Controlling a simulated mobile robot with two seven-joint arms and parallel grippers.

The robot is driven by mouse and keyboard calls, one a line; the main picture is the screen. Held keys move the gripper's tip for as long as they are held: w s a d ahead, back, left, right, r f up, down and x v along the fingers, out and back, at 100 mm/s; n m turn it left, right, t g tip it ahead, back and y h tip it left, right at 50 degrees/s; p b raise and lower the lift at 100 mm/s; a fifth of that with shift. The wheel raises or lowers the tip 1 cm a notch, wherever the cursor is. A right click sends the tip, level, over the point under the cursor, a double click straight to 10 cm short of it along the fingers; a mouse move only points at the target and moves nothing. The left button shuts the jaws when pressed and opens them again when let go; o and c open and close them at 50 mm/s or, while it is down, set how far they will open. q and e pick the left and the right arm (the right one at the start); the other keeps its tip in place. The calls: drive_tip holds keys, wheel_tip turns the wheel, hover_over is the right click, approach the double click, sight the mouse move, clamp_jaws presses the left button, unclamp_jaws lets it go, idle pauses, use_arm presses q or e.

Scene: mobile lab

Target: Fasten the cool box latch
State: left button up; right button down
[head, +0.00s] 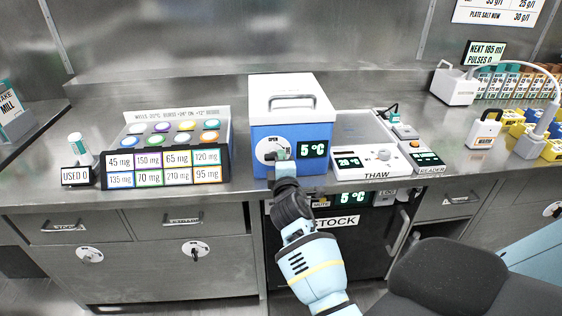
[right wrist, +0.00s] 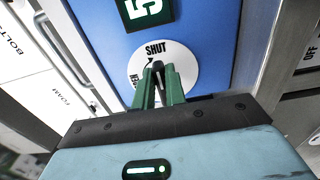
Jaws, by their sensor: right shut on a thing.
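The cool box (head: 262,140) is a blue box with a white lid and a top handle, standing on the steel counter. Its lid sits down flat. On its front is the latch (head: 268,146), a white disc with a dark knob, beside a "5 °C" display. In the right wrist view, the latch disc (right wrist: 188,62) reads "SHUT" near the knob, with another word at left partly hidden. My right gripper (head: 280,156) is at the latch, its green fingers (right wrist: 159,82) closed on the black knob. The knob's exact angle is hard to tell. My left gripper is not in view.
A rack of coloured lids with mg labels (head: 165,165) stands left of the box. The thaw unit (head: 360,165) and a reader (head: 425,158) stand close on its right. A chair (head: 440,280) is at lower right. The counter front is narrow.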

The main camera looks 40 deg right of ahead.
idle(0.5)
drive_tip(key=c, duration=1.4)
unclamp_jaws()
drive_tip(key=shift+c, duration=0.2)
drive_tip(key=shift+s, duration=0.1)
drive_tip(key=v, duration=0.7)
drive_tip(key=shift+s+a, duration=0.2)
drive_tip(key=shift+s, duration=0.05)
